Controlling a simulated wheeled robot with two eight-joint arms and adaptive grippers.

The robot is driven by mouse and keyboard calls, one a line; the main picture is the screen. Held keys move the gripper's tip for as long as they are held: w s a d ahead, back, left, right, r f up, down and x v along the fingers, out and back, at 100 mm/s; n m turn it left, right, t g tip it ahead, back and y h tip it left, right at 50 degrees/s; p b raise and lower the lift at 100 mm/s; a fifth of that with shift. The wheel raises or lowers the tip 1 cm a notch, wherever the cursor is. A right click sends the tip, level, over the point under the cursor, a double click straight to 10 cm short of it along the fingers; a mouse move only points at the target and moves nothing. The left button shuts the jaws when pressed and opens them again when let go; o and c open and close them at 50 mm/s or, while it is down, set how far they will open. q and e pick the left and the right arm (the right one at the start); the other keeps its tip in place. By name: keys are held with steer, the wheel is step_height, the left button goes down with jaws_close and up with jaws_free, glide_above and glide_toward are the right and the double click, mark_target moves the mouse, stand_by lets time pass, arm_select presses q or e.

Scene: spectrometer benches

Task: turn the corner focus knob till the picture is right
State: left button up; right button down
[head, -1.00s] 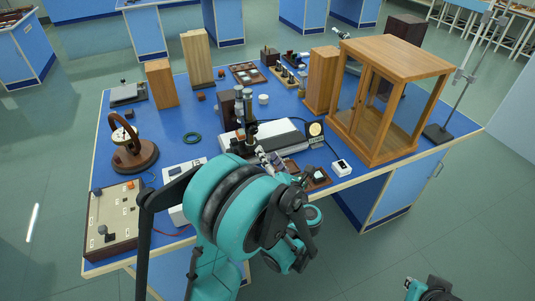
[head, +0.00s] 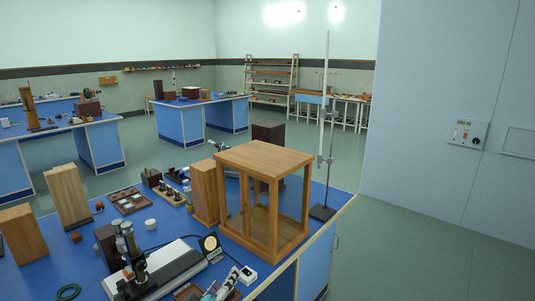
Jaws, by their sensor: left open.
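I cannot make out the corner focus knob in the head view. A bench instrument with a dark upright post and silver barrels (head: 127,240) stands at the near left of the blue bench. Beside it lies a long white and grey unit (head: 175,268). A small round pale dial on a black stand (head: 210,243) is at that unit's far right end. My right gripper is out of view.
A glazed wooden cabinet (head: 263,158) and a tall wooden block (head: 204,192) stand on the bench. A metal rod stand (head: 322,213) is at the right corner. Open floor (head: 420,240) is at the right.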

arm_select(q)
steer(key=s+a+f+m+g+y, duration=0.1)
steer(key=s+a+f+m+g, duration=0.2)
steer(key=s+f, duration=0.2)
steer(key=s+a+f+m+g+y, duration=0.2)
steer(key=s+f, duration=0.4)
steer(key=s, duration=0.5)
steer(key=a+m+g, duration=0.1)
steer(key=a+g, duration=0.1)
steer(key=shift+f+m+g, duration=0.25)
steer(key=shift+m+g, duration=0.05)
